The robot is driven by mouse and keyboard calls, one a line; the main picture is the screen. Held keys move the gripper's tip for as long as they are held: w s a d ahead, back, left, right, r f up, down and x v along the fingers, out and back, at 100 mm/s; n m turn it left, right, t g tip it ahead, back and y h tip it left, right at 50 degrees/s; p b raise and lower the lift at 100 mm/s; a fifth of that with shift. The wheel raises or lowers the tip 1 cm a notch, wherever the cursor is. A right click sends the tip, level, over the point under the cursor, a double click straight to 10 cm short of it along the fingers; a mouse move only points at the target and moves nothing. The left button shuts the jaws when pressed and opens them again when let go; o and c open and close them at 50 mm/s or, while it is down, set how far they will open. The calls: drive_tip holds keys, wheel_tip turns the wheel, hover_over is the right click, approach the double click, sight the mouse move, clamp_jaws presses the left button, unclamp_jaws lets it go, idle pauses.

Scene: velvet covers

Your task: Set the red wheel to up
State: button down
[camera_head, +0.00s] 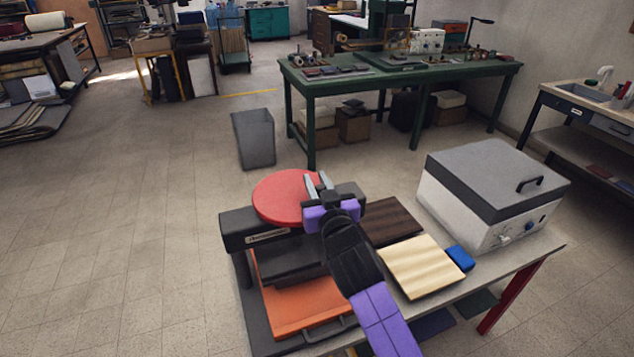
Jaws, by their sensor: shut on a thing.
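The red wheel (284,199) is a flat red disc on top of a dark press (240,232) on the table at the bottom centre. My gripper (318,184) is at the wheel's right edge, with its pale fingers shut on the rim. The part of the rim between and behind the fingers is hidden. My purple and black arm reaches in from the bottom and covers part of the press's right side. An orange plate (300,317) lies in the lower part of the press.
On the same table are a dark wooden board (393,220), a light striped board (421,266), a blue block (460,258) and a grey-lidded white box (490,190). A grey bin (254,139) stands on the floor behind. A green workbench (400,82) is further back.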

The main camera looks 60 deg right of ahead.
drive_tip(key=shift+w+a+r, duration=0.15)
drive_tip(key=shift+w+a, duration=0.2)
drive_tip(key=shift+a, duration=0.05)
drive_tip(key=c, duration=1.3)
unclamp_jaws()
drive_tip(key=shift+o, duration=0.2)
drive_tip(key=shift+d, duration=0.1)
drive_tip(key=shift+s, duration=0.1)
drive_tip(key=b+v, duration=0.2)
drive_tip(key=v, duration=0.5)
drive_tip(key=shift+s, duration=0.35)
